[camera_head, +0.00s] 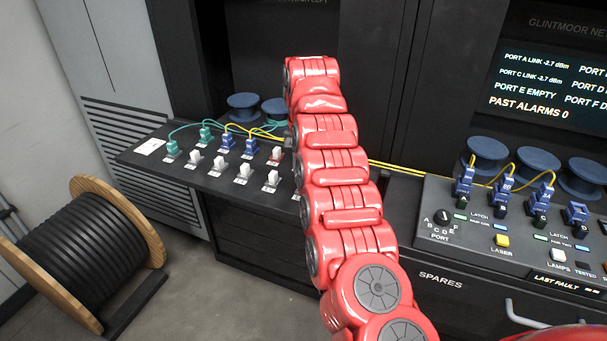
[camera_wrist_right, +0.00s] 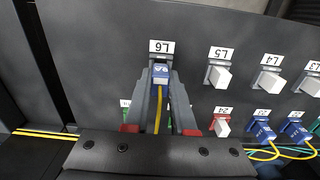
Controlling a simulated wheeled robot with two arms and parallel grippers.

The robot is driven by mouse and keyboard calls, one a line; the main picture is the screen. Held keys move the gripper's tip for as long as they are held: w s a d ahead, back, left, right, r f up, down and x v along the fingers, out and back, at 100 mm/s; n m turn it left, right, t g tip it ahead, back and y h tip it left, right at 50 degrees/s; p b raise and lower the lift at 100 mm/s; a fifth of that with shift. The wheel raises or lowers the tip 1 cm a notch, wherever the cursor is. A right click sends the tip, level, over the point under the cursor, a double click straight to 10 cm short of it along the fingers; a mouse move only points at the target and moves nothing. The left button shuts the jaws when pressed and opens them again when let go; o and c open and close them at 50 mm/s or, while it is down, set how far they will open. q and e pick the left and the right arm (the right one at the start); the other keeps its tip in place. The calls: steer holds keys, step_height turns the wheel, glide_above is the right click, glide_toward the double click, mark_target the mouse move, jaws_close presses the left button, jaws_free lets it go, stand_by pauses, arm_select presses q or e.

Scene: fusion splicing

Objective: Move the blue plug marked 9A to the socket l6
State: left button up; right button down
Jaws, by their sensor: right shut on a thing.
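In the right wrist view a blue plug (camera_wrist_right: 161,75) with a yellow cable sits directly below the label L6 (camera_wrist_right: 161,46), at that socket. Its marking is too small to read, and I cannot tell if it is fully seated. My right gripper (camera_wrist_right: 161,84) is shut on this plug, one grey finger on each side. The cable runs down between the fingers. In the head view my red right arm reaches to the left-hand panel (camera_head: 135,160), and it hides the gripper, the held plug and socket L6. My left gripper is in no view.
White plugs fill L5 (camera_wrist_right: 219,77) and L4 (camera_wrist_right: 267,80). A red plug (camera_wrist_right: 222,126) and blue plugs (camera_wrist_right: 264,133) with yellow cables are in the row below. A cable drum (camera_head: 85,240) stands on the floor at left. The right console (camera_head: 470,235) holds more blue plugs.

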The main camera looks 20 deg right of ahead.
steer(key=shift+f+b, duration=0.6)
steer(key=shift+f, duration=0.1)
steer(key=c, duration=0.7)
jaws_free()
steer(key=shift+r, duration=0.1)
steer(key=shift+o, duration=0.2)
steer(key=shift+r, duration=0.4)
step_height(320, 180, up, 6)
steer(key=p, duration=0.4)
steer(key=shift+d, duration=0.15)
step_height(320, 180, up, 11)
steer(key=p, duration=1.1)
steer(key=shift+f, duration=0.2)
steer(key=shift+a+f, duration=0.1)
steer(key=shift+a, duration=0.1)
